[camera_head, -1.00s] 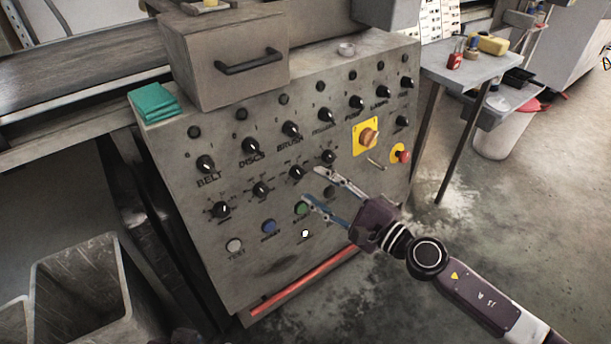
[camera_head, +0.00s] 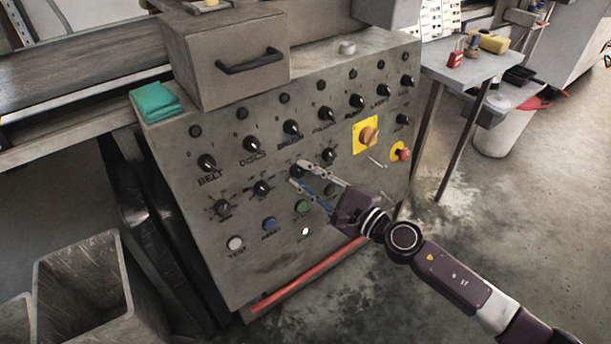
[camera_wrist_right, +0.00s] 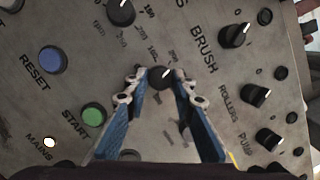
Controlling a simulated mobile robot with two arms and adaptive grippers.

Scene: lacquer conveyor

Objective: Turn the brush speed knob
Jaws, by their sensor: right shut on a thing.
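The brush speed knob (camera_wrist_right: 161,76) is a small black dial with a white pointer line, in the lower dial row of the sloped grey control panel, below the BRUSH switch (camera_head: 291,128). My right gripper (camera_head: 296,173) reaches it from the lower right. In the right wrist view, the two blue-padded fingers of my right gripper (camera_wrist_right: 161,82) are closed on the knob, one tip on each side. The fingertips partly cover the knob in the head view. My left gripper is not in view.
A neighbouring dial (camera_head: 261,187) sits to the left, and another (camera_head: 328,155) to the right. The green START button (camera_head: 302,207) is just below the fingers. A yellow-backed rotary switch (camera_head: 366,134) and a red stop button (camera_head: 404,154) are farther right.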

